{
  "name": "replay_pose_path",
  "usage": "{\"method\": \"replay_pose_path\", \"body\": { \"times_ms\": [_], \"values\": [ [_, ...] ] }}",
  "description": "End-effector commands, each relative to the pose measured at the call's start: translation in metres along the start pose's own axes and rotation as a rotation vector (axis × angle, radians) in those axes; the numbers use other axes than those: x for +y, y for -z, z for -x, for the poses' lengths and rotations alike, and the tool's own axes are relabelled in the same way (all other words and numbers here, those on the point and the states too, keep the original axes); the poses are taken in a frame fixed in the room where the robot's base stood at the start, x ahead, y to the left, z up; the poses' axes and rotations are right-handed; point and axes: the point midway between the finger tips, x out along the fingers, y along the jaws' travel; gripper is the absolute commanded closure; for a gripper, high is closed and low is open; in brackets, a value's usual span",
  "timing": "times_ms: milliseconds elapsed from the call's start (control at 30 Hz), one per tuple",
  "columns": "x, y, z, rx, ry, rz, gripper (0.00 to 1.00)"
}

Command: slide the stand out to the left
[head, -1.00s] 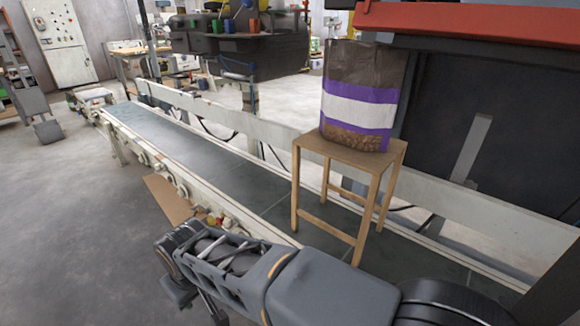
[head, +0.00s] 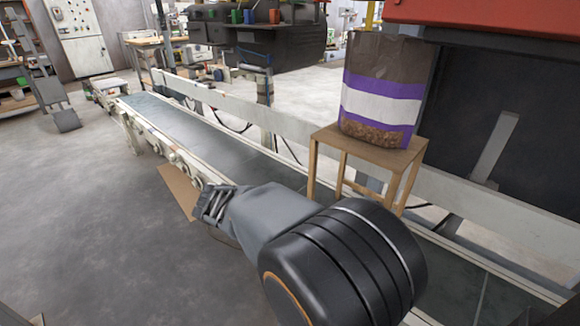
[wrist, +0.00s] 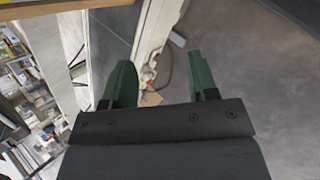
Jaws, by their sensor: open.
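The stand (head: 326,136) is a small wooden stool-like frame with a flat top and thin legs. It is upright over the conveyor belt at right of centre in the head view. A brown bag with purple and white bands (head: 382,98) stands on its top. My arm covers the lower legs. My gripper (wrist: 157,70) shows in the wrist view with its green fingers apart and nothing between them. In the head view I cannot make out its fingers. Wooden strips at the upper left of the wrist view may be part of the stand; I cannot tell.
The conveyor (head: 200,130) runs from the far left to the near right, with a white side rail behind it. A dark machine with a red beam (head: 490,22) stands behind the bag. A brown flat piece (head: 178,190) lies on the floor. The grey floor at left is open.

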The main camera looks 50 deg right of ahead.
Motion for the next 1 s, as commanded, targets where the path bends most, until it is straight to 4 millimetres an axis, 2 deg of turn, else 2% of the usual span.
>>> {"method": "replay_pose_path", "body": {
  "times_ms": [33, 200, 300, 400, 600, 1000],
  "values": [
    [0.024, -0.007, -0.013, -0.095, -0.066, 0.102, 0.47],
    [0.1, -0.025, -0.04, -0.391, -0.272, 0.45, 0.47],
    [0.135, -0.028, -0.05, -0.538, -0.357, 0.622, 0.47],
    [0.161, -0.028, -0.058, -0.653, -0.421, 0.757, 0.47],
    [0.19, -0.024, -0.065, -0.789, -0.496, 0.912, 0.47],
    [0.196, -0.022, -0.066, -0.82, -0.516, 0.949, 0.47]
  ]
}}
